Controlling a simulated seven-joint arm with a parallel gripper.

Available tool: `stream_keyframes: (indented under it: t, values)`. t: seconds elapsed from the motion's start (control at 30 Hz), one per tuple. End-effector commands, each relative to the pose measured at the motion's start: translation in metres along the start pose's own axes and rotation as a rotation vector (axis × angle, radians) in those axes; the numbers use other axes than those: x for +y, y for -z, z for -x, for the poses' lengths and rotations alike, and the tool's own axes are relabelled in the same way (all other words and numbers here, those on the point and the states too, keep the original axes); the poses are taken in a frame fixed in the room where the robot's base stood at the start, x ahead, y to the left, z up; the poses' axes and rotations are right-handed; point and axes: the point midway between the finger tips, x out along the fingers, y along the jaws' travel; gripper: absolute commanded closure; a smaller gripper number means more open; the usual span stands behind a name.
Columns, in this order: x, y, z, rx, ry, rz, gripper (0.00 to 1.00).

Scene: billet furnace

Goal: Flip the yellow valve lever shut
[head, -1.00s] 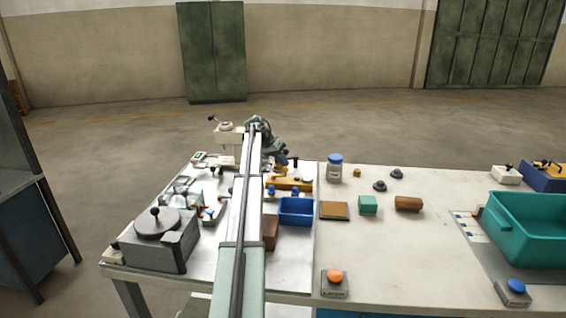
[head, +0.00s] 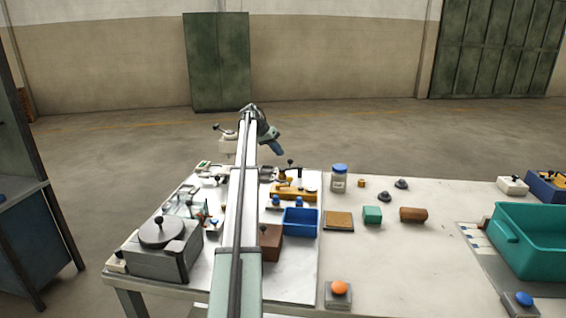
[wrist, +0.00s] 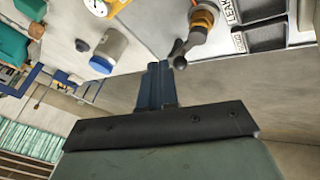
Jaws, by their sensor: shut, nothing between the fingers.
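The valve (wrist: 203,20) shows at the top of the wrist view, with a brass-orange collar. A dark lever arm (wrist: 186,50) with a rounded knob runs from it toward my gripper. I see no clearly yellow lever; whether it stands open or shut I cannot tell. My gripper (wrist: 155,72) is shut and empty, its blue-grey fingertips just left of the knob in the picture; contact cannot be told. In the head view my gripper (head: 278,150) hangs beyond the back of the bench, near the small valve (head: 284,176), which is too small to read.
A yellow fixture (head: 294,193) with a gauge stands beside the valve. A blue-lidded jar (head: 339,178) is to its right, and a blue bin (head: 300,222) in front. Trays labelled LEAK and GOOD (wrist: 262,37) sit beside the valve.

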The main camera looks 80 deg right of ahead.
Motion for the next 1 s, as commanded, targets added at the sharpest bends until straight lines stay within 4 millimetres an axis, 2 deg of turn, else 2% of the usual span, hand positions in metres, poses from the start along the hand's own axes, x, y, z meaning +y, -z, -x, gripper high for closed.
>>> stream_keyframes:
  t: [0.1, 0.2, 0.8, 0.93, 1.0]
  values:
    - [-0.003, 0.009, 0.016, 0.001, 0.001, -0.001, 1.00]
    - [-0.004, 0.011, 0.022, 0.001, 0.000, 0.000, 1.00]
    - [-0.005, 0.011, 0.025, 0.000, 0.000, 0.000, 1.00]
    - [-0.012, 0.003, 0.029, 0.008, 0.007, 0.011, 1.00]
    - [-0.025, -0.011, 0.036, 0.022, 0.018, 0.030, 1.00]
